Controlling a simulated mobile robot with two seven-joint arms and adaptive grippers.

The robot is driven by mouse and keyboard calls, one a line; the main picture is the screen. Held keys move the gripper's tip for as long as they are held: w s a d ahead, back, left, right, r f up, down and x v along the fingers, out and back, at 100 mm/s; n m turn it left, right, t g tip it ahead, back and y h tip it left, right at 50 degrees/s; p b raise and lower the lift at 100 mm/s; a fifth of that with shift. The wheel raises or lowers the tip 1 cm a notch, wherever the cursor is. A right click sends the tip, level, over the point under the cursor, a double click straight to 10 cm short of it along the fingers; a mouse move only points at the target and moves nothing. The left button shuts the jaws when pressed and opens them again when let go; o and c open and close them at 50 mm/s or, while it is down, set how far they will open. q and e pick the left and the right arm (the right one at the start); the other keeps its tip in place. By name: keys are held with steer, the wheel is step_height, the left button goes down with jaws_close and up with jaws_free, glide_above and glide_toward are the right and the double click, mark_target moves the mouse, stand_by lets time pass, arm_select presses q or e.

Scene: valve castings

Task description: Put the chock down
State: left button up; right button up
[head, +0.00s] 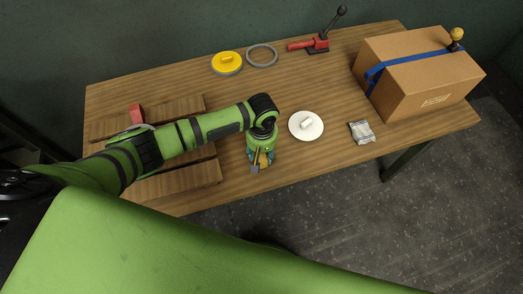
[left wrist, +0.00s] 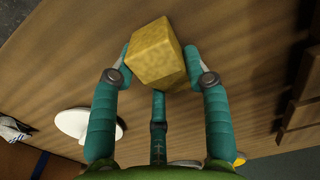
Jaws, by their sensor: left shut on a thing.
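The chock (left wrist: 153,52) is a yellow block with angled faces. My left gripper (left wrist: 160,68) is shut on it, with a teal finger on each side and a third finger below it in the left wrist view. In the head view my left gripper (head: 261,160) is over the front part of the wooden table (head: 350,70), left of the white disc. Only a small part of the chock (head: 263,159) shows there between the fingers. I cannot tell how far the chock is above the table top. My right gripper is in neither view.
A white disc with a knob (head: 306,126) lies right of the gripper, a small packet (head: 361,132) beyond it. A cardboard box (head: 420,80) stands at the right. A yellow lid (head: 227,63), grey ring (head: 262,55) and red clamp (head: 318,44) are behind. Wooden boards (head: 180,181) lie left.

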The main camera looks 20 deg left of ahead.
arm_select(q)
steer(key=shift+f, duration=0.15)
steer(key=o, duration=1.2)
steer(key=shift+o, duration=0.2)
step_height(320, 180, up, 12)
steer(key=shift+s, duration=0.1)
